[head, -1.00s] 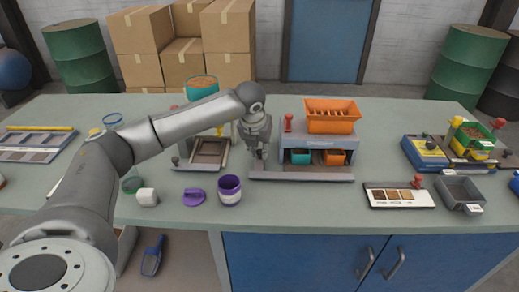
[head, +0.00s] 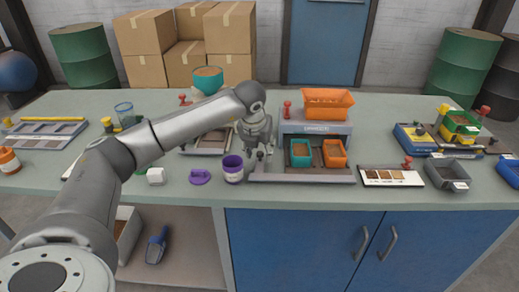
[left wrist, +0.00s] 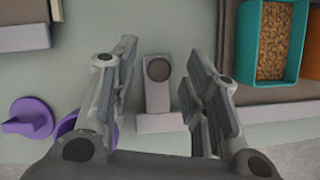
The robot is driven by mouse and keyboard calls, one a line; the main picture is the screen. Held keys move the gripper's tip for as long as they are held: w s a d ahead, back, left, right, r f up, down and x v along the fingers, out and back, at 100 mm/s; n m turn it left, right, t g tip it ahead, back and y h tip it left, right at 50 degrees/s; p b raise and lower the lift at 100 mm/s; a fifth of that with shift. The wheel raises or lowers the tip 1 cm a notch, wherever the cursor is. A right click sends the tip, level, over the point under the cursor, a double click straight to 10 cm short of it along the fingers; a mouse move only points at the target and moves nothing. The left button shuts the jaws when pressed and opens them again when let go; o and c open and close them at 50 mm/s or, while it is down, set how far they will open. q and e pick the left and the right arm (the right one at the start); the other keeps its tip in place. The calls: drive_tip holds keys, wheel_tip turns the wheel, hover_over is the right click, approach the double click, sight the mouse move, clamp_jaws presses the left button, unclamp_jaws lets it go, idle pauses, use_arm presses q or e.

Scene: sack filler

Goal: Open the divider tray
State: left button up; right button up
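The divider tray (head: 268,176) is a flat grey-brown sliding tray, standing out in front of the grey housing (head: 315,128). A teal bin (head: 301,160) and an orange bin (head: 334,160) stand on it; brown grains show in the teal bin (left wrist: 270,45) in the left wrist view. A dark round knob (left wrist: 158,68) on a grey bracket is at the tray's left front. My left gripper (head: 259,150) is there, its fingers (left wrist: 163,70) open on either side of the knob, with gaps showing. My right gripper is out of view.
An orange hopper (head: 328,104) tops the housing. A purple cup (head: 233,172) and purple lid (head: 200,177) stand close left of the tray. A sample card (head: 391,177) lies to its right. Another grey frame (head: 207,143) is behind my left arm.

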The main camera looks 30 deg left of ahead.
use_arm(q)
drive_tip(key=shift+r, duration=0.15)
drive_tip(key=v, duration=1.1)
drive_tip(key=shift+s+r, duration=0.25)
drive_tip(key=shift+r, duration=0.05)
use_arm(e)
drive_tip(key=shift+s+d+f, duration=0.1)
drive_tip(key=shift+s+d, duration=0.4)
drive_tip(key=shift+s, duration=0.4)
use_arm(q)
drive_tip(key=shift+d, duration=0.15)
